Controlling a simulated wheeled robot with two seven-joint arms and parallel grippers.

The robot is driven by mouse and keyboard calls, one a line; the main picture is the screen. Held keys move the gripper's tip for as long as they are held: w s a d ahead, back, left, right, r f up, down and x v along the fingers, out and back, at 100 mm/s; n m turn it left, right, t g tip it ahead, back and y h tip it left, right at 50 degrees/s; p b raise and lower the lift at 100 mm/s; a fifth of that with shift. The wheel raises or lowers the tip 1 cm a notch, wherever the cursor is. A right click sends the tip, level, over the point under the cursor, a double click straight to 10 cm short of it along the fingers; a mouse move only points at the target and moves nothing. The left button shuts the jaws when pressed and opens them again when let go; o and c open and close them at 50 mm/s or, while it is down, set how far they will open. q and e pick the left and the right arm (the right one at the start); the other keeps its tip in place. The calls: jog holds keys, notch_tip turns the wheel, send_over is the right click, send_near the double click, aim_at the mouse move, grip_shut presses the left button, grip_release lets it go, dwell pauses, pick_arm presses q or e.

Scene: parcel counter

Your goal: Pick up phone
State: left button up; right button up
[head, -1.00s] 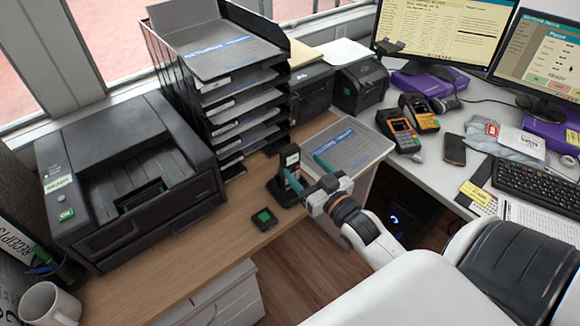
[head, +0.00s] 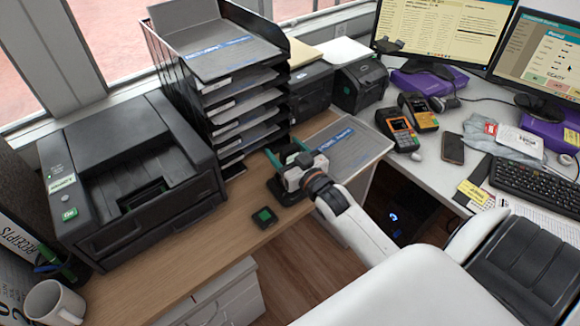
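My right gripper (head: 284,153) is over the wooden desk in front of the paper tray tower. Its two green fingers stand apart, one on each side of a dark patch. The black stand (head: 284,193) is below and partly behind the gripper. The upright phone in that stand is largely hidden by my gripper, and I cannot tell whether the fingers touch it. Another dark phone (head: 453,148) lies flat on the white desk at the right. My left gripper is not in view.
A printer (head: 130,170) fills the left. The tray tower (head: 225,90) rises close behind my gripper. A mug (head: 55,303) stands at bottom left. The front wooden strip is mostly clear.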

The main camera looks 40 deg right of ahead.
jog(key=c, duration=0.9)
jog(key=shift+c, duration=0.2)
jog(key=shift+r, duration=0.1)
